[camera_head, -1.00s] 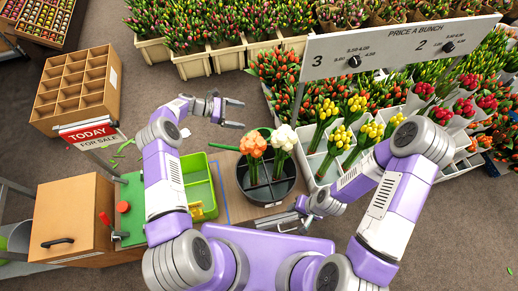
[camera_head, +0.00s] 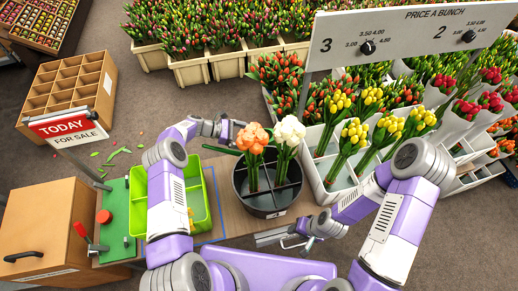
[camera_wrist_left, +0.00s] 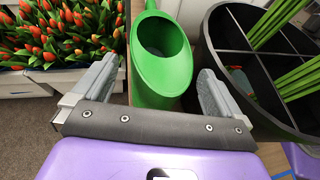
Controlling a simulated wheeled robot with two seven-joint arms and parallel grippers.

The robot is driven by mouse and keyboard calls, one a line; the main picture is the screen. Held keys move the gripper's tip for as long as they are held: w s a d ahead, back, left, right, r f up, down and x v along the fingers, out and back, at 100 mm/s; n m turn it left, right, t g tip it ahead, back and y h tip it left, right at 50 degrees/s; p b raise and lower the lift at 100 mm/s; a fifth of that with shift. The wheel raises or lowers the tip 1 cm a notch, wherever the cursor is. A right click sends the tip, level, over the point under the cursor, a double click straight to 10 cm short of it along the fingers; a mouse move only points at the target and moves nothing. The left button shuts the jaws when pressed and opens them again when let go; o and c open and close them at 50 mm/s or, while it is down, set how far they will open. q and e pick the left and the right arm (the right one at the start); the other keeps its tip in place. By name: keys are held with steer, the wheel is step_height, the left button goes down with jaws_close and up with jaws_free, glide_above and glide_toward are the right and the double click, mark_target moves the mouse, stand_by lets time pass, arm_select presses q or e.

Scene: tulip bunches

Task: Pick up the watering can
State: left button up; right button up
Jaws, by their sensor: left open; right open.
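The green watering can (camera_wrist_left: 165,80) shows in the left wrist view, with its round open top facing the camera. My left gripper (camera_wrist_left: 155,85) is open, with one finger on each side of the can; I cannot tell whether either finger touches it. In the head view my left gripper (camera_head: 228,129) is just behind and left of the black flower bucket, and the can is mostly hidden there.
The black divided bucket (camera_head: 268,202) with orange and white flowers stands close to the can's right. A lime-green tray (camera_head: 213,205) is to its left. White compartments of yellow tulips (camera_head: 322,178) stand at the right. A TODAY sign (camera_head: 66,125) stands at the left.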

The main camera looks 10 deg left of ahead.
arm_select(q)
steer(key=x, duration=0.2)
steer(key=f+b+x, duration=0.1)
steer(key=x, duration=0.1)
steer(key=shift+d+f, duration=0.1)
steer(key=shift+c, duration=0.3)
steer(key=c, duration=1.7)
steer(key=shift+w, duration=0.15)
jaws_close()
